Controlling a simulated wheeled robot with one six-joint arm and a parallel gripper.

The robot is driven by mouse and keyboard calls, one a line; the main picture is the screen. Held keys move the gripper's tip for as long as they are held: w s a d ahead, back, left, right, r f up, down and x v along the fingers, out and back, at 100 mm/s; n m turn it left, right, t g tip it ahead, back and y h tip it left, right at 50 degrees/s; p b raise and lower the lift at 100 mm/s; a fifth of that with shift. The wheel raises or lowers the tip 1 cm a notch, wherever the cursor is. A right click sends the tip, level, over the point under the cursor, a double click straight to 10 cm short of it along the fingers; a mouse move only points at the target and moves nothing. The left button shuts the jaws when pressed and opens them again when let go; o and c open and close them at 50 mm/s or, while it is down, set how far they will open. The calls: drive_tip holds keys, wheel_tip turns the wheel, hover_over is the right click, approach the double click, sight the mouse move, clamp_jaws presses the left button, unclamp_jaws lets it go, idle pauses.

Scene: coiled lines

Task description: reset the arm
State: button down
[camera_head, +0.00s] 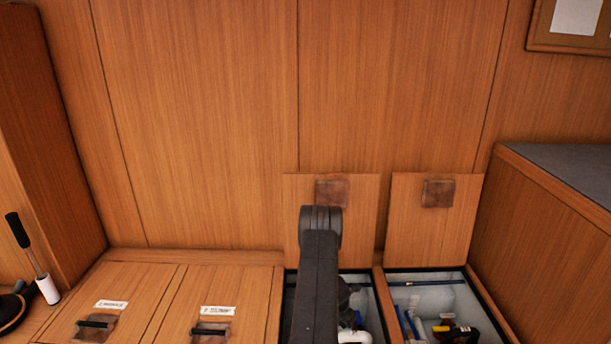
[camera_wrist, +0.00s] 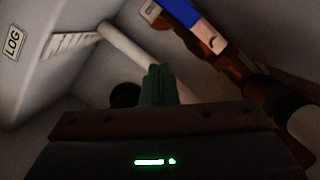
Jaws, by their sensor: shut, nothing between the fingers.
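My arm (camera_head: 318,275) reaches down over the left of two open compartments and hides much of it in the head view. In the wrist view my gripper (camera_wrist: 158,70) is shut, its greenish fingers together with nothing between them. It is inside a dim, pale-walled compartment (camera_wrist: 60,85). A white pipe (camera_wrist: 130,48) lies beyond the fingertips. I cannot tell whether the fingers touch anything.
Two raised lids (camera_head: 330,235) and (camera_head: 432,235) stand against the wood wall. The right open compartment (camera_head: 425,290) holds several small items. Two closed lids (camera_head: 100,285) and (camera_head: 215,290) lie left. The wrist view shows a LOG label (camera_wrist: 13,44) and a blue-and-brown object (camera_wrist: 180,14).

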drive_tip(key=shift+s+a+r+n, duration=0.15)
drive_tip(key=shift+s+r+n, duration=0.25)
drive_tip(key=shift+r, duration=0.15)
drive_tip(key=shift+s+a+r+n, duration=0.15)
drive_tip(key=shift+s+r+n, duration=0.2)
drive_tip(key=shift+r, duration=0.2)
drive_tip(key=shift+w, duration=0.1)
